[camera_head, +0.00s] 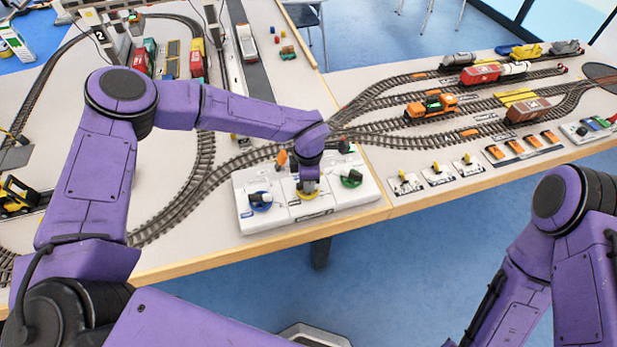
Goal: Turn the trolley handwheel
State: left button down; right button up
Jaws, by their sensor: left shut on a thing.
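A white control box (283,217) sits near the table's front edge with three round handwheels on top. The blue handwheel (260,202) is on the left and the green handwheel (352,178) is on the right. The yellow handwheel (306,194) is in the middle. My left gripper (308,182) points down from above and is shut on the yellow handwheel, mostly hiding it. The labels are too small to read, so I cannot tell which wheel is the trolley's. My right arm shows at the lower right; its gripper is outside the picture.
Model tracks curve behind the box, with an orange locomotive (432,106) and a brown wagon (528,110) on the right. Several small yellow levers, including one (435,168), stand right of the box. The table's wooden front edge (350,222) runs close before the box.

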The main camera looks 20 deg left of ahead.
pick_arm(q)
jog(key=shift+m, duration=0.3)
jog(key=c, duration=1.2)
grip_release()
jog(key=shift+o, duration=0.2)
notch_tip(320, 180, up, 11)
jog(key=b, duration=0.2)
jog(key=shift+f, duration=0.2)
